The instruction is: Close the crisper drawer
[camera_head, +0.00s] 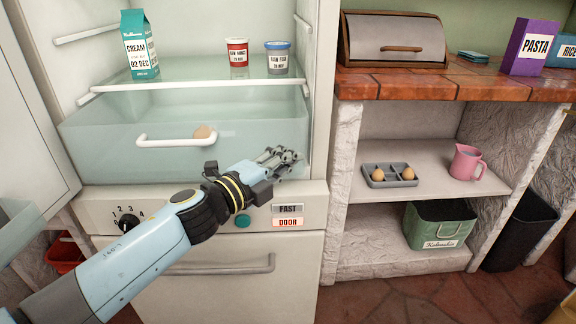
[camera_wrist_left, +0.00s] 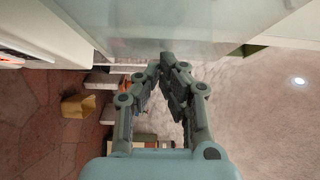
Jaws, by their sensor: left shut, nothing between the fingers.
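The crisper drawer (camera_head: 100,150) is a clear bluish bin low in the open fridge, with a white bar handle (camera_head: 176,141) on its front. A brownish round item (camera_head: 204,132) shows through it behind the handle. My left gripper (camera_head: 290,156) is shut and empty at the right end of the drawer front, to the right of the handle. I cannot tell whether it touches the drawer. In the left wrist view, the shut fingertips (camera_wrist_left: 170,62) lie near a clear panel (camera_wrist_left: 170,25). My right gripper is not in view.
A cream carton (camera_head: 138,45) and two small tubs (camera_head: 237,52) stand on the glass shelf above the drawer. The fridge door (camera_head: 30,110) stands open at left. Below is a control panel with a knob (camera_head: 127,221). A counter (camera_head: 480,87) with shelves stands at right.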

